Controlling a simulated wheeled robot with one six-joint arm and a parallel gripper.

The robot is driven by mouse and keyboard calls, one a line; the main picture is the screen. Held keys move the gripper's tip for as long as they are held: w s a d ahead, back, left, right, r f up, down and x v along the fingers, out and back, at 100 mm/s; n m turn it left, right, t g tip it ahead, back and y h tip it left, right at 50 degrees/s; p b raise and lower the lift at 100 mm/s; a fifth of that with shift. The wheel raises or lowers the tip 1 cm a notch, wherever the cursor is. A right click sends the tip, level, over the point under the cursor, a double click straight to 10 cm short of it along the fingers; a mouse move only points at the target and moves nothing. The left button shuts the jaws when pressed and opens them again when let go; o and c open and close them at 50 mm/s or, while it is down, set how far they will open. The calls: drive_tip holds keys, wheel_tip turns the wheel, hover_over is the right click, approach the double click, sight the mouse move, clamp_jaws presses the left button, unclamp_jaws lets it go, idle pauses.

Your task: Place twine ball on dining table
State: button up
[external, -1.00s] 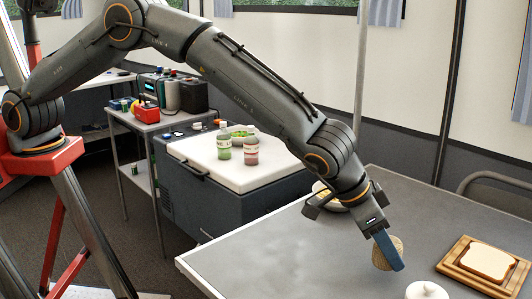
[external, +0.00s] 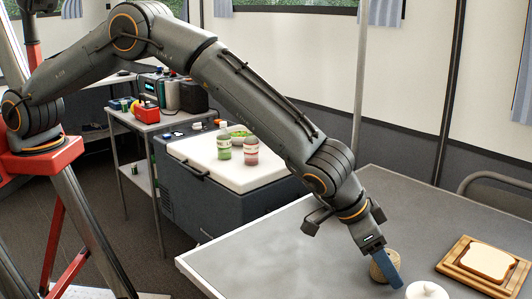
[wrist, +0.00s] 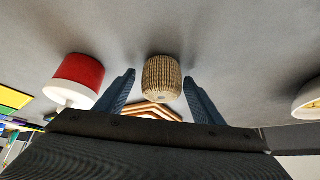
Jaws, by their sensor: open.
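The twine ball (external: 382,265), a tan ribbed round shape, appears to rest on the grey dining table (external: 265,245), near the white lidded pot. My gripper (external: 388,268) is low over the table, with a blue finger covering part of the ball in the external view. In the wrist view the twine ball (wrist: 162,77) sits between the two blue fingertips of my gripper (wrist: 160,88), with a gap on each side. The fingers are open. Its contact with the table is partly hidden.
A white lidded pot (external: 427,290) stands just right of the ball. A wooden board (external: 456,253) with a bread slice (external: 488,261) lies further right. The wrist view shows a red and white round object (wrist: 78,75) left and a pale bowl (wrist: 308,100) right. The table's left part is clear.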

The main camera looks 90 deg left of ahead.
drive_tip(key=shift+r, duration=0.1)
drive_tip(key=shift+r, duration=0.25)
drive_tip(key=a+v, duration=0.1)
drive_tip(key=v, duration=1.1)
drive_tip(key=s+a+g, duration=0.1)
drive_tip(key=s+a, duration=0.3)
drive_tip(key=s, duration=0.3)
drive_tip(key=s+a+r+m+g, duration=0.1)
drive_tip(key=s+a, duration=0.3)
drive_tip(key=s, duration=0.3)
drive_tip(key=s+a+g, duration=0.1)
drive_tip(key=s+a, duration=0.2)
drive_tip(key=s, duration=0.4)
drive_tip(key=s+a+g, duration=0.1)
drive_tip(key=s+a, duration=0.2)
drive_tip(key=s, duration=1)
drive_tip(key=s+a+f+m+g, duration=0.1)
drive_tip(key=s+a+g, duration=0.1)
drive_tip(key=s, duration=1.1)
drive_tip(key=shift+a+f+g+h+b, duration=0.3)
drive_tip(key=shift+a, duration=0.5)
drive_tip(key=shift+s, duration=0.15)
